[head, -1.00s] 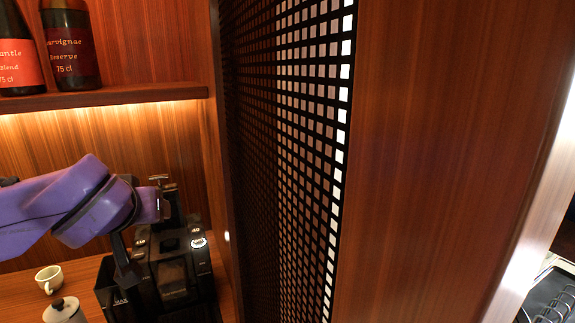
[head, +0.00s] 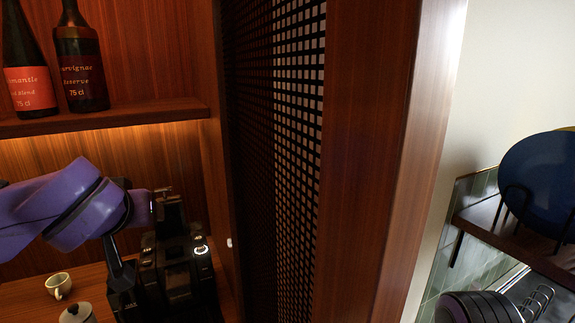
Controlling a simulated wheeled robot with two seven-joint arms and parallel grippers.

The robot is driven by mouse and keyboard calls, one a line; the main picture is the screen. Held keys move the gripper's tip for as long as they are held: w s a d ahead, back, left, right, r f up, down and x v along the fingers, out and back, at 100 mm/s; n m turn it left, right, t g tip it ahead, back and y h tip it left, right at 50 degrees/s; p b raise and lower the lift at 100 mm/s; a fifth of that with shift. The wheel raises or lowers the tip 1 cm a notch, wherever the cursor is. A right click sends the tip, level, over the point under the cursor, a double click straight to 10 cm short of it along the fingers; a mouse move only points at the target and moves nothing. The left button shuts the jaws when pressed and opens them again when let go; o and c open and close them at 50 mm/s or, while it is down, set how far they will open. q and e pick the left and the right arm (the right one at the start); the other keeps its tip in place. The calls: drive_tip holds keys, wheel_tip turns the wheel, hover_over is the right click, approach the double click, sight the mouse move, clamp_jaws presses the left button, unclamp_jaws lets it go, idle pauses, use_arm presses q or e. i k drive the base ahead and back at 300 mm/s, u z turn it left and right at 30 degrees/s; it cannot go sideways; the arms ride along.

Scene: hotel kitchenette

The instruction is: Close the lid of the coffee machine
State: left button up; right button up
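The black coffee machine (head: 176,270) stands on the wooden counter at the lower left of the head view, with a lit round button on top. A dark upright part at its back, which looks like the raised lid (head: 172,213), rises above the top panel. My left arm, purple, comes in from the left and ends close beside this part, at its left. The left gripper (head: 160,192) is small, dark and partly hidden against the machine. I cannot tell whether it touches the lid or how its fingers stand. My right gripper is not in view.
A white cup (head: 58,285) and a lidded pot (head: 77,314) stand on the counter left of the machine. Wine bottles (head: 80,60) stand on the shelf (head: 105,119) above. A perforated screen (head: 275,160) closes off the right side. A plate rack (head: 495,235) is at far right.

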sight(174, 223)
drive_tip(key=k, duration=0.85)
